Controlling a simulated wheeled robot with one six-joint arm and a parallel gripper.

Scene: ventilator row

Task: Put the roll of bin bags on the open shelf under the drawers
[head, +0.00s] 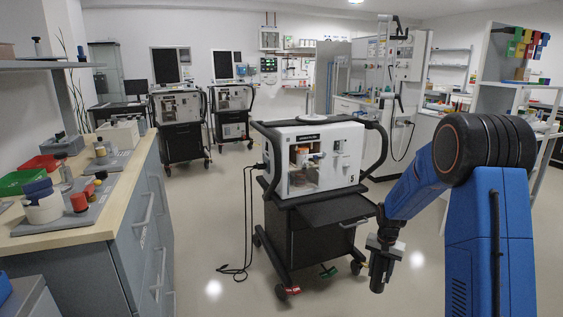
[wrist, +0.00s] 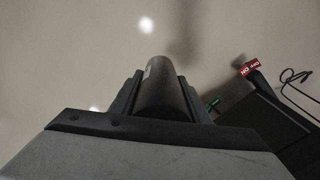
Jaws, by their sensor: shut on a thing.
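The roll of bin bags (wrist: 163,88) is a dark grey cylinder. It sits between the two fingers of my gripper (wrist: 160,95) in the wrist view, with one end pointing away from the camera. In the head view my gripper (head: 384,250) hangs low at the right, in front of the cart, and the dark roll (head: 377,273) points down from it, apart from the floor. The black ventilator cart (head: 308,245) carries a white ventilator marked 5 (head: 318,158). A dark drawer or tray (head: 325,209) juts from its front. I cannot clearly make out the open shelf.
The cart has castors and a red tag (head: 289,290) near its foot. A cable (head: 240,268) lies on the floor to its left. A wooden-topped counter (head: 125,170) runs along the left. Two more ventilator carts stand behind.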

